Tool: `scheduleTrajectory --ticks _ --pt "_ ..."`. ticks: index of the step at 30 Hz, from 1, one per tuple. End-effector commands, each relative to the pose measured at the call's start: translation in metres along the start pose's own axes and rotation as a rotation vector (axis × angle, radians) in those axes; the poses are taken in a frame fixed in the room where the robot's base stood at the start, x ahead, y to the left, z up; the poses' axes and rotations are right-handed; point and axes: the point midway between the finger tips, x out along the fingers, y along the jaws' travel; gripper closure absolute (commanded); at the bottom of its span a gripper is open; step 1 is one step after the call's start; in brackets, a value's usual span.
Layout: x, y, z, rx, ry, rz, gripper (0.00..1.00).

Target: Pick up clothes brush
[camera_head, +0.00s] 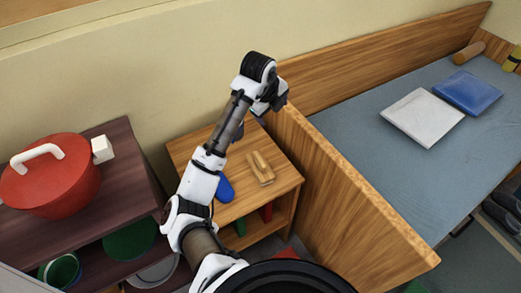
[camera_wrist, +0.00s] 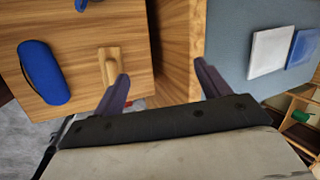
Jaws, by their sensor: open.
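A light wooden piece with a raised grip, which looks like the clothes brush (camera_head: 261,168), lies on the small wooden bedside table (camera_head: 285,179). In the wrist view the brush (camera_wrist: 108,66) is near the tip of the left finger, left of the gap between the fingers. My gripper (camera_wrist: 162,84) is open and empty, its fingers spread above the table's edge and the bed's wooden end board. In the head view my gripper (camera_head: 272,103) is above the far side of the table, mostly hidden behind my wrist.
A blue oblong case (camera_wrist: 43,72) lies left of the brush. The bed's wooden board (camera_head: 345,190) rises right beside the table. A dark shelf (camera_head: 122,178) with a red pot (camera_head: 52,180) stands left. White (camera_head: 422,117) and blue (camera_head: 467,92) flat items lie on the bed.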

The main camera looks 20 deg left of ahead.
Motion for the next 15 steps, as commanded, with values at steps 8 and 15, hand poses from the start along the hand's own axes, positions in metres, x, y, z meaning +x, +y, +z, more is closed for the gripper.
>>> scheduleTrajectory --ticks 8,15 --pt "0.027 0.073 -0.026 0.254 0.197 0.354 0.25" --pt "0.062 0.092 -0.036 0.27 0.218 0.371 0.25"
